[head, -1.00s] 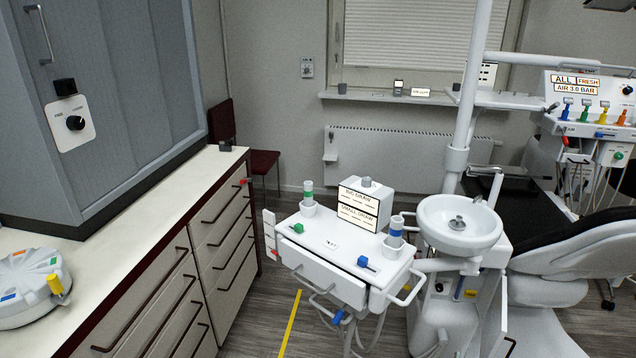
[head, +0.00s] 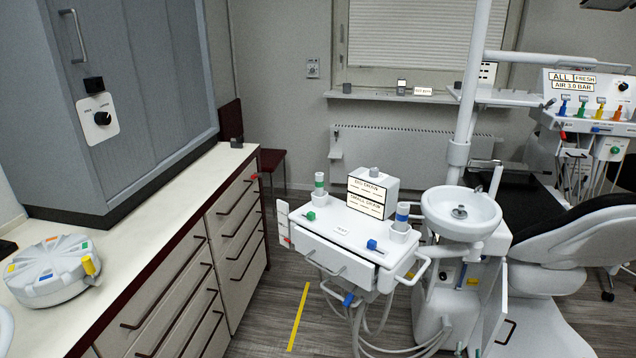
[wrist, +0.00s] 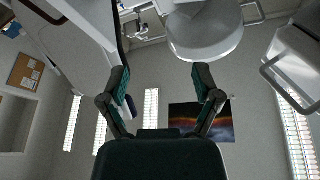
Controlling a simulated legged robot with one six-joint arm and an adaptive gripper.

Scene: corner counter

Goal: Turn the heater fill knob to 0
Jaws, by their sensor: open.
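I cannot tell for sure which knob is the heater fill knob. In the head view a white radiator (head: 415,160) hangs under the window, with a small white fitting (head: 336,153) at its left end; any numbers there are too small to read. A black round knob (head: 101,118) sits on a white plate on the grey cabinet. A grey knob (head: 374,172) sits on top of a white box with drain labels. My gripper (wrist: 160,72) shows only in the wrist view, with its two fingers spread apart and nothing between them. It is away from all these knobs.
A white cart (head: 345,240) with cups and a white basin (head: 460,210) stand before the radiator. A dental chair (head: 560,245) is at right. A drawer counter (head: 150,215) with a round white device (head: 50,270) runs along the left.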

